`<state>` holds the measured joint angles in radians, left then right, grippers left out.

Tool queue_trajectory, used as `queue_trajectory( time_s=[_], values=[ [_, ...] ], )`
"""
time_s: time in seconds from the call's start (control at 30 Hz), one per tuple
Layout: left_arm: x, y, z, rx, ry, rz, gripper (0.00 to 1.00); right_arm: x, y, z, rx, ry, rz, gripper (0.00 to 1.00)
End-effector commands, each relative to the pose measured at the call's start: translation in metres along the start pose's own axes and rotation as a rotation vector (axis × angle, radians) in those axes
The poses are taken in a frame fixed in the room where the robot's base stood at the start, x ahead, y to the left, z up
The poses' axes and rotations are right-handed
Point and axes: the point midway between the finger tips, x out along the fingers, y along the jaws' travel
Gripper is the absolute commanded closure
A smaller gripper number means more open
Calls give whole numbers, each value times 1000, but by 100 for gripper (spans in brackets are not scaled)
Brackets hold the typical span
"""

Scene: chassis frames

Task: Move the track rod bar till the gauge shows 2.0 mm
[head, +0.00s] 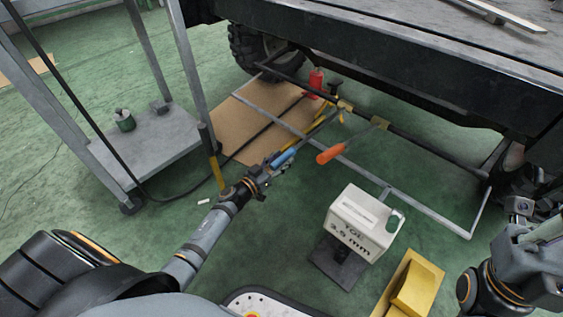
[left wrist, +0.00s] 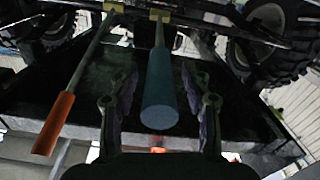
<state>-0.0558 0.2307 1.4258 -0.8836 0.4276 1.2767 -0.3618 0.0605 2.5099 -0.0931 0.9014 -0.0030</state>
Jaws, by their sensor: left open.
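The dark track rod (head: 425,146) runs across under the vehicle, with brass-coloured clamps on it. Two bars slant down from the clamps, one with a blue handle (head: 283,158), one with an orange handle (head: 330,153). In the left wrist view the blue handle (left wrist: 160,92) lies between my open fingers with gaps on both sides; the orange handle (left wrist: 54,123) is to the left. My left gripper (head: 265,175) is open at the blue handle's near end.
A grey frame (head: 430,212) lies around the rod area. A grey trolley (head: 150,140) stands at the left and a yellow block (head: 415,285) at lower right. A red bottle (head: 316,80) stands near the wheel.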

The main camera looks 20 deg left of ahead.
Motion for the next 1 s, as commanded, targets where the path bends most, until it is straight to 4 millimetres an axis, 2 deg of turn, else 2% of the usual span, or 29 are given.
queue_trajectory(
  time_s=[0.27, 0.63, 1.0],
  values=[
    [2, 0, 0, 0, 0, 0, 52, 0, 0, 0, 0, -1, -1, 100],
    [2, 0, -1, 0, 0, 0, 100, 0, 0, 0, 0, 0, 0, 100],
    [2, 0, 3, 0, 3, 1, 100, -2, 1, 1, -1, 3, 6, 100]
  ],
)
